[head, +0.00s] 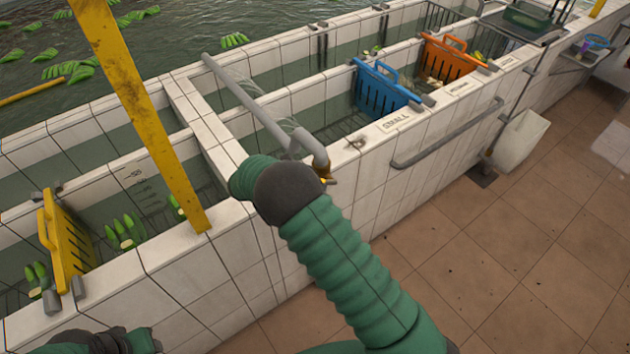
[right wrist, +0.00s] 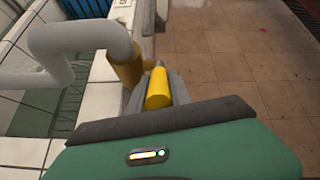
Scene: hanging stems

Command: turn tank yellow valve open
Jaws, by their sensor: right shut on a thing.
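The yellow valve (right wrist: 125,68) sits below the bend of a grey pipe in the right wrist view. Its yellow handle (right wrist: 158,92) lies between the grey fingers of my right gripper (right wrist: 157,80), which is shut on it. In the head view only a small brassy part of the valve (head: 329,178) shows at the pipe's end, beside the dark joint of my right arm. That arm hides the right gripper and the handle there. Part of my left arm shows at the bottom left of the head view, but its gripper fingers are out of sight.
The grey pipe (head: 250,100) runs over the white tiled tank wall (head: 215,135). Blue (head: 380,88), orange (head: 450,60) and yellow (head: 66,240) slotted dividers stand in the channels. A yellow post (head: 140,110) rises at the left. Tiled floor (head: 480,240) is open at right.

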